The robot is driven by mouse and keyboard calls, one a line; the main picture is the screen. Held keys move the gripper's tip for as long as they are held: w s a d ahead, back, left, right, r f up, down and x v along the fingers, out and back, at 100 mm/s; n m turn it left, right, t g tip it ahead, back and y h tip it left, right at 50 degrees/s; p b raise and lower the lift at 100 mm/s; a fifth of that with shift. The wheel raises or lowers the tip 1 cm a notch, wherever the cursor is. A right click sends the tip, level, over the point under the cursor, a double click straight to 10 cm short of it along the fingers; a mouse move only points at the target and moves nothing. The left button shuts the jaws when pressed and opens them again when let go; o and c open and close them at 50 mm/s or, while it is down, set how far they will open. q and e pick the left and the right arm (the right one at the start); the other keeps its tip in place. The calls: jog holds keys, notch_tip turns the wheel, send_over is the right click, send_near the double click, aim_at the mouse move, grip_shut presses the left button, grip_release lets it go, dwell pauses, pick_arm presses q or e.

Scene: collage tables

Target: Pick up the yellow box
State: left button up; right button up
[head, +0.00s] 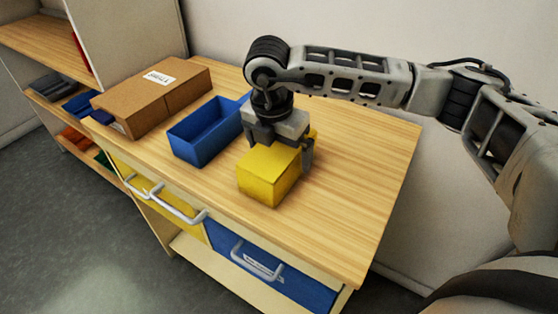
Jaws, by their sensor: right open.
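The yellow box (268,177) sits on the wooden tabletop in the head view, near the table's front edge. My right gripper (279,146) comes down from above at the back of the box, with one finger showing beside its right side. The right gripper is open. The box hides part of the fingers, so I cannot tell whether they touch it. My left gripper is not in view.
An open blue bin (203,133) stands just left of the yellow box. A brown cardboard box (150,97) lies farther left. The wooden table (358,190) is clear on the right. Drawers with handles are below, and a wall stands behind.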

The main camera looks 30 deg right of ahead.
jog(key=shift+w+d+f, duration=0.1)
jog(key=shift+f, duration=0.6)
jog(key=shift+w+d+f, duration=0.1)
jog(key=shift+f, duration=0.55)
jog(key=c, duration=1)
jog(key=shift+c, duration=0.2)
jog(key=shift+r, duration=0.15)
